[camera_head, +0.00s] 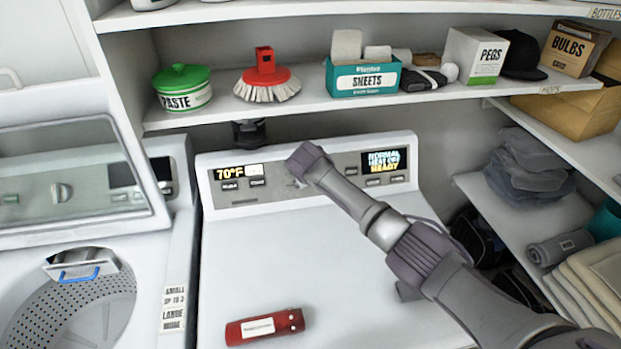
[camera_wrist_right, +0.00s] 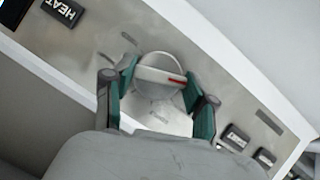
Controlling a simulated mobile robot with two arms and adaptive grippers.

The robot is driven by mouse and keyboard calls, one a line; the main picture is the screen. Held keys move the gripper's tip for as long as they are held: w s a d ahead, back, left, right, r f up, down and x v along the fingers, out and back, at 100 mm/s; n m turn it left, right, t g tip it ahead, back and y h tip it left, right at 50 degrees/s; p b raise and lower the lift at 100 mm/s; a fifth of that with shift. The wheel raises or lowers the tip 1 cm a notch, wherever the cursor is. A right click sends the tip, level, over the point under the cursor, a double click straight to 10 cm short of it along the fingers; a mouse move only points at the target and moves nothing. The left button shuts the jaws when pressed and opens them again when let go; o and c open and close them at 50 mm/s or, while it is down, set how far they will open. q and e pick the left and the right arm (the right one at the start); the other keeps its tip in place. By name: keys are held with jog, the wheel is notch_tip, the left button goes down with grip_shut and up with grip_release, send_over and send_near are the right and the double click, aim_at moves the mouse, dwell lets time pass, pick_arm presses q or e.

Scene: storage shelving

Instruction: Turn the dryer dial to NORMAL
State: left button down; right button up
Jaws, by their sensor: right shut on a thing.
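The dryer (camera_head: 290,262) is white, with a grey control panel along its back. Its dial (camera_wrist_right: 158,72) is a round pale knob with a raised bar and a red mark at one end, seen in the right wrist view. My right gripper (camera_wrist_right: 160,88) has its teal-padded fingers on either side of the dial and is shut on it. In the head view my right arm reaches over the dryer top to the panel and mostly hides the dial and fingers. The right panel display (camera_head: 384,161) shows "NORMAL", "HEAT" and "READY". My left gripper is not in view.
A red labelled object (camera_head: 265,327) lies on the dryer top. A washer (camera_head: 60,215) with its lid raised stands at left. A shelf (camera_head: 300,105) with a paste pot (camera_head: 183,90), brush and boxes hangs above the panel. Much of the dryer top is clear.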

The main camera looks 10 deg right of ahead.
jog(key=shift+f, duration=0.1)
dwell(0.5)
jog(key=o, duration=1.2)
jog(key=shift+c, duration=0.2)
jog(key=v, duration=1.2)
jog(key=shift+a+f, duration=0.1)
jog(key=shift+f, duration=0.05)
